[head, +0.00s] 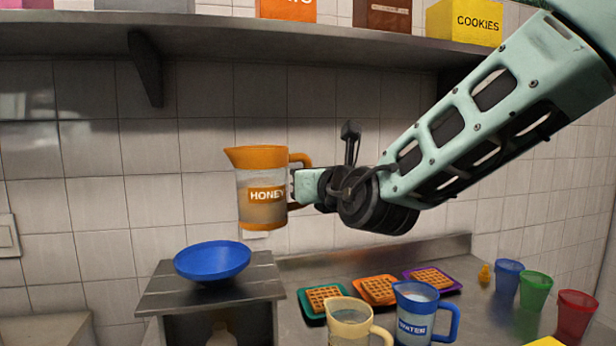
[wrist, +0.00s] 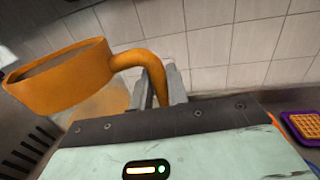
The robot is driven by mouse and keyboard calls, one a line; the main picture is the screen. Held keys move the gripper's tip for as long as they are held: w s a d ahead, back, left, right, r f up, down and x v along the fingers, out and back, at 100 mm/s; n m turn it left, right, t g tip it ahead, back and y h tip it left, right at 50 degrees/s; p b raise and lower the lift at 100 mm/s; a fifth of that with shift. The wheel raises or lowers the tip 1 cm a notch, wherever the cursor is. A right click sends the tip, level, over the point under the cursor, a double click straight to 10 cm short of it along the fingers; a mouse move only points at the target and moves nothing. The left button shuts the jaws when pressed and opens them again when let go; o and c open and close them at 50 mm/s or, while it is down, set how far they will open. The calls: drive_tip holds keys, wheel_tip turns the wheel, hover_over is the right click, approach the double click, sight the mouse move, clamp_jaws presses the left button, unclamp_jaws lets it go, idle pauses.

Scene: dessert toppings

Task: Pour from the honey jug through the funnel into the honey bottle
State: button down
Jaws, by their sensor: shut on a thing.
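The honey jug (head: 262,212) has an orange rim, base and handle, clear walls and a HONEY label. It hangs upright in the air, up and to the right of the blue funnel. My gripper (head: 298,186) is shut on its handle; the jug's orange rim (wrist: 62,77) and the fingers on the handle (wrist: 160,85) show in the wrist view. The blue funnel (head: 212,262) sits on a grey stand (head: 160,292). A pale bottle (head: 222,334) stands under the stand top, mostly cut off by the lower edge; I cannot read any label on it.
A water jug (head: 418,318) and a cream jug (head: 345,322) stand at the front. Several waffles on coloured plates (head: 376,290) lie behind them. Blue, green and red cups (head: 507,282) are at right. A shelf (head: 230,36) runs above.

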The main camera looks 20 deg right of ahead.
sight(298, 156)
drive_tip(key=shift+a+r+n+p, duration=0.1)
drive_tip(key=shift+r+n+p, duration=0.35)
drive_tip(key=shift+p, duration=0.4)
drive_tip(key=n+p, duration=0.1)
drive_tip(key=p, duration=0.2)
drive_tip(key=n+p, duration=0.1)
drive_tip(key=shift+a+r+n+p, duration=0.25)
drive_tip(key=shift+r+n+p, duration=0.1)
drive_tip(key=shift+f, duration=0.2)
drive_tip(key=shift+r, duration=0.15)
drive_tip(key=shift+s+a+r+n, duration=0.1)
drive_tip(key=shift+r+n, duration=0.15)
drive_tip(key=shift+n, duration=0.15)
drive_tip(key=shift+a+r+n+p, duration=0.35)
drive_tip(key=shift+r+n+p, duration=0.1)
drive_tip(key=shift+n, duration=0.35)
drive_tip(key=shift+a+r+n+p, duration=0.3)
drive_tip(key=shift+r+n+p, duration=0.15)
drive_tip(key=shift+n, duration=0.35)
idle(1.4)
drive_tip(key=shift+s+a+r+n, duration=0.15)
drive_tip(key=shift+a+r+n, duration=0.15)
drive_tip(key=shift+a+n, duration=0.5)
idle(1.8)
